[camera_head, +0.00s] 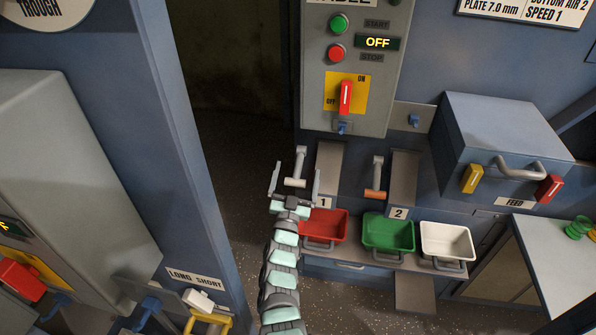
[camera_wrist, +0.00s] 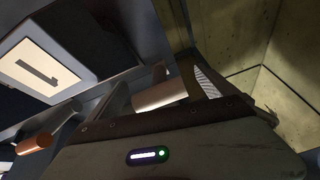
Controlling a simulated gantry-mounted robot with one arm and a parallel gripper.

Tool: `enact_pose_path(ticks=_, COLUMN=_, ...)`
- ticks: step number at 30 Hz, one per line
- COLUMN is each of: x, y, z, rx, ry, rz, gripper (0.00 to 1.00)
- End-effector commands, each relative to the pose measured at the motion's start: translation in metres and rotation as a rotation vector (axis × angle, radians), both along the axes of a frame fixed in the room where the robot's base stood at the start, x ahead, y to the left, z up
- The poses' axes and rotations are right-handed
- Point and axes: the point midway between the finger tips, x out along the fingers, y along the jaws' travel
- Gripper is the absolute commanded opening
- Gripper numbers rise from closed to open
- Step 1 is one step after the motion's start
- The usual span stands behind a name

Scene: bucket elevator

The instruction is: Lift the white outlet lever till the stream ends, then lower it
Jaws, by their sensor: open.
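The white outlet lever (camera_head: 295,183) is a pale crossbar on a grey arm, beside the label 1. My gripper (camera_head: 297,172) is open, with one finger on each side of this lever in the head view. In the wrist view the pale bar (camera_wrist: 160,97) lies between the spread fingers; I cannot tell whether they touch it. A second lever with an orange bar (camera_head: 375,194) stands to the right, by the label 2; its bar also shows in the wrist view (camera_wrist: 35,143). I cannot make out a stream at the chutes.
A red tray (camera_head: 343,226), a green tray (camera_head: 388,249) and a white tray (camera_head: 446,256) stand on a ledge to the right of my arm. A control panel (camera_head: 393,70) reading OFF is above. A blue column (camera_head: 190,150) stands left, with open floor between.

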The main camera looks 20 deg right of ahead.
Motion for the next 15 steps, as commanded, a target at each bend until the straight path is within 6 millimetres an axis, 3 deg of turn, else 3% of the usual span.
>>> enact_pose_path(ticks=6, x=0.014, y=-0.009, z=0.005, rx=0.001, ry=-0.001, rz=-0.001, gripper=0.96)
enact_pose_path(ticks=15, x=0.018, y=-0.012, z=0.008, rx=0.000, ry=0.000, rz=0.000, gripper=0.96)
